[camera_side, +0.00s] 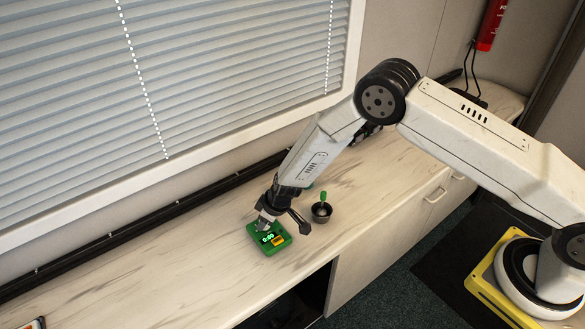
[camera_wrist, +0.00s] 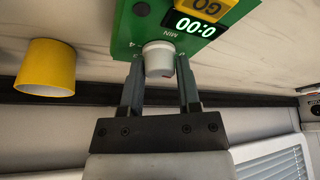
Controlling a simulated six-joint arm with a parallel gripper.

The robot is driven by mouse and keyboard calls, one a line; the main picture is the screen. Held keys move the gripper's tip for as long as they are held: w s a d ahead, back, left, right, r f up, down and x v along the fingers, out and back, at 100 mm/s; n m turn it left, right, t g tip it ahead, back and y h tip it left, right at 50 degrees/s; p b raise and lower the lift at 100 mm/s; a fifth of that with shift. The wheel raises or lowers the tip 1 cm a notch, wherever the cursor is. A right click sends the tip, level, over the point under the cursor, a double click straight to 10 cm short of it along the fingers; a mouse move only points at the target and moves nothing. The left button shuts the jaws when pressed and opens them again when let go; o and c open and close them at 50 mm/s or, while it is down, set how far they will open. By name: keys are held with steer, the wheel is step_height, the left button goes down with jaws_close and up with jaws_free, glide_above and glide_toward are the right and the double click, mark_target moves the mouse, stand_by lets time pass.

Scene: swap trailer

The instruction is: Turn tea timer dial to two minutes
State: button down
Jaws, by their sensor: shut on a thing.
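The tea timer (camera_side: 269,237) is a green box on the counter, with a lit display (camera_side: 267,238) and a yellow button (camera_side: 279,240). In the wrist view the timer's green face (camera_wrist: 126,22) fills the top, its display (camera_wrist: 194,24) reads 0:00, and the yellow button (camera_wrist: 208,6) says GO. The pale grey dial (camera_wrist: 158,57) sits beside the MIN label. My gripper (camera_wrist: 160,68) is shut on the dial, one finger on each side. The dial's pointer mark is not visible.
A yellow cup (camera_wrist: 47,68) stands near the timer in the wrist view. In the side view a small dark bowl (camera_side: 321,212) with a green-handled tool (camera_side: 323,197) is right of my gripper.

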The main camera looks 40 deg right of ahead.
steer(key=shift+c, duration=1.5)
jaws_free()
steer(key=shift+r, duration=0.2)
steer(key=v, duration=0.7)
steer(key=shift+s+r, duration=0.15)
steer(key=shift+d, duration=0.1)
